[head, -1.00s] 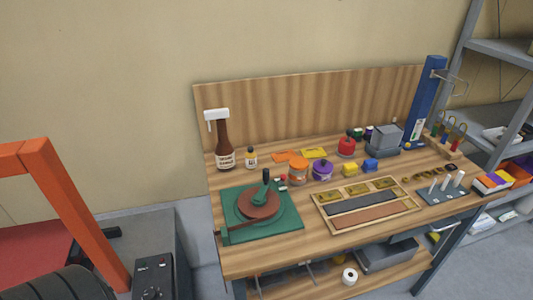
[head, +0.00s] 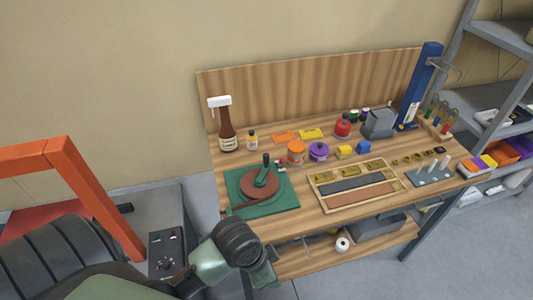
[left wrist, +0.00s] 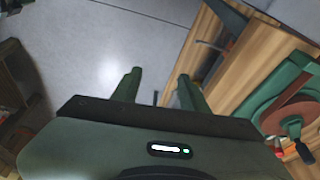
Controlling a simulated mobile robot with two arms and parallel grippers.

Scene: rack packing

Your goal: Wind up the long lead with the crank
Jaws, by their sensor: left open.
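The winder is a green base (head: 284,201) with a red-brown reel (head: 250,191) and a dark green crank (head: 266,172) with an upright knob. It sits at the left front of the wooden bench. In the left wrist view the reel (left wrist: 288,114) and its black crank knob (left wrist: 303,151) show at the right edge. My left gripper (left wrist: 159,82) is open and empty over the floor, beside the bench. In the head view my left arm hangs in front of the bench's left corner. My right gripper is not in view.
The bench (head: 300,221) also holds a brown spray bottle (head: 226,132), an orange jar (head: 296,152), a purple jar (head: 319,151) and a compartment tray (head: 333,206). A grey shelf (head: 497,48) stands right. An orange frame (head: 100,190) and a black control box (head: 167,251) are left.

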